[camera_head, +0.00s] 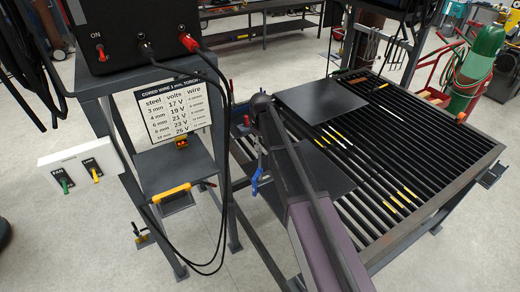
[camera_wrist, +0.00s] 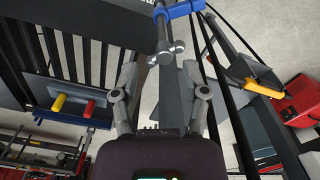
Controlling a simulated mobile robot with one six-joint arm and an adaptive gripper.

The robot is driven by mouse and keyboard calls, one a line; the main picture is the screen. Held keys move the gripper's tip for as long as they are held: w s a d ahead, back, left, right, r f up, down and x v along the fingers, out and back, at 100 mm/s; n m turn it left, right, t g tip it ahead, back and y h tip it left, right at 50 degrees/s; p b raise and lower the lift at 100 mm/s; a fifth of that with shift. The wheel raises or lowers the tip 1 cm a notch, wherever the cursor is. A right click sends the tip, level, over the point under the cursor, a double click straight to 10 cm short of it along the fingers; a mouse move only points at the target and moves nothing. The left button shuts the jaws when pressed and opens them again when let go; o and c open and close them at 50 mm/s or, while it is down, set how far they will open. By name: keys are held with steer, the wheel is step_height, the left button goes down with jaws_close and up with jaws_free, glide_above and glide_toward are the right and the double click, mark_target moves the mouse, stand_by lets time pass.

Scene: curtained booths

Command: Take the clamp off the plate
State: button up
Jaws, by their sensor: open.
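A clamp with a blue part (camera_head: 257,181) sits at the near left edge of the slatted table, beside a dark plate (camera_head: 318,168). In the wrist view the clamp's blue part (camera_wrist: 180,10) is at the top, with a grey spindle and cross handle (camera_wrist: 168,48) below it. My gripper (camera_wrist: 160,72) is open, with one finger on each side of a grey bar below the cross handle; I cannot tell whether they touch. In the head view my arm hides part of the plate and my fingers are hard to make out. Where the clamp's jaw grips is hidden.
A second dark plate (camera_head: 322,98) lies farther back on the slatted table (camera_head: 460,172). A black welding machine (camera_head: 130,30) with hanging cables stands at left, above a shelf with a yellow-handled tool (camera_head: 172,194). A green cylinder (camera_head: 485,55) stands at far right.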

mark_target(260, 151)
steer(key=shift+m, duration=0.3)
steer(key=m, duration=0.5)
steer(key=shift+a+m, duration=0.1)
steer(key=shift+m, duration=0.3)
steer(key=m, duration=0.5)
steer(key=shift+a+m, duration=0.1)
steer(key=shift+m, duration=0.2)
steer(key=shift+s, duration=0.3)
steer(key=shift+f, duration=0.2)
stand_by(0.3)
steer(key=shift+f+b, duration=1.3)
steer(key=shift+b, duration=0.2)
